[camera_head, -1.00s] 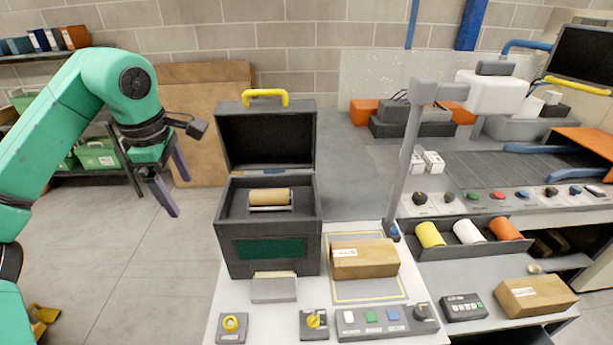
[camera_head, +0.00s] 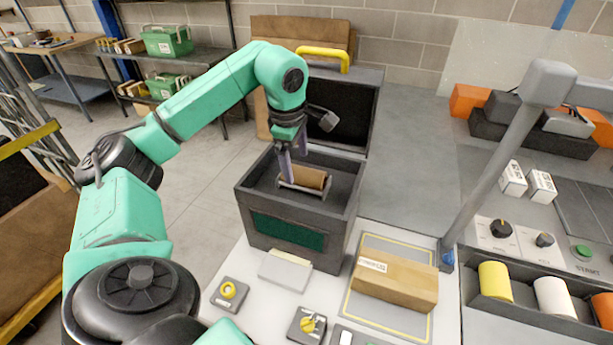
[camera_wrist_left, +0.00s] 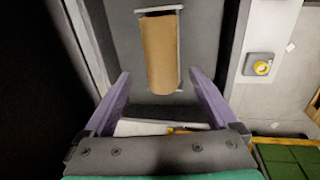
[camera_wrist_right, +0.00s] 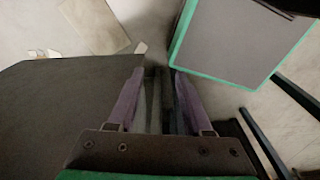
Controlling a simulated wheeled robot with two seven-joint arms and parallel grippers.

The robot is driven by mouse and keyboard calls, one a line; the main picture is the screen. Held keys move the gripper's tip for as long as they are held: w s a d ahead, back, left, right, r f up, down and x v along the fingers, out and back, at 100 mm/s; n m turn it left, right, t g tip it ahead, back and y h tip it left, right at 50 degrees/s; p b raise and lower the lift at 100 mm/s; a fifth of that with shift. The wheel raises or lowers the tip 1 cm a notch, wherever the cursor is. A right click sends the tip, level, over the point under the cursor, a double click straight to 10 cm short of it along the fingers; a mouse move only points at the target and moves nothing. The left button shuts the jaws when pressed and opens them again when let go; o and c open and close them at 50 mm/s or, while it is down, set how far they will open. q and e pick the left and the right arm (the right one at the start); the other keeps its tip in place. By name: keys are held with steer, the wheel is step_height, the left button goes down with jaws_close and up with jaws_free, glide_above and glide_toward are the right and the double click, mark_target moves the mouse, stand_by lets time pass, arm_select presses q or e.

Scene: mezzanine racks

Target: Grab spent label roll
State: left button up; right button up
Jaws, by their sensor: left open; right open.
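The spent label roll, a brown cardboard core (camera_head: 308,177), lies on a holder inside the open dark label printer (camera_head: 292,235). It also shows in the left wrist view (camera_wrist_left: 160,52), ahead of the fingertips. My left gripper (camera_head: 292,172) is open and empty, its purple fingers reaching into the printer at the left end of the roll. In the left wrist view my left gripper (camera_wrist_left: 157,80) has its fingers spread to either side of the roll's near end; I cannot tell whether they touch it. My right gripper (camera_wrist_right: 152,72) is open and empty, away from the printer.
The printer's raised lid with a yellow handle (camera_head: 323,54) stands behind the left gripper. A brown box (camera_head: 395,282) lies right of the printer, near a grey post (camera_head: 497,158). Yellow, white and orange rolls (camera_head: 553,298) sit in a tray further right.

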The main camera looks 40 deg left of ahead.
mark_target(296, 169)
arm_select(q)
step_height(296, 169, down, 3)
steer(key=shift+w+r+p, duration=0.1)
steer(key=shift+w+p, duration=0.05)
steer(key=shift+p, duration=0.25)
steer(key=shift+a+f, duration=0.15)
steer(key=shift+f, duration=0.1)
steer(key=shift+a, duration=0.1)
steer(key=shift+c, duration=0.6)
steer(key=c, duration=1.3)
arm_select(e)
steer(key=shift+w+d+r, duration=0.2)
steer(key=shift+w+r, duration=0.05)
steer(key=shift+r, duration=0.5)
arm_select(q)
steer(key=shift+r, duration=0.1)
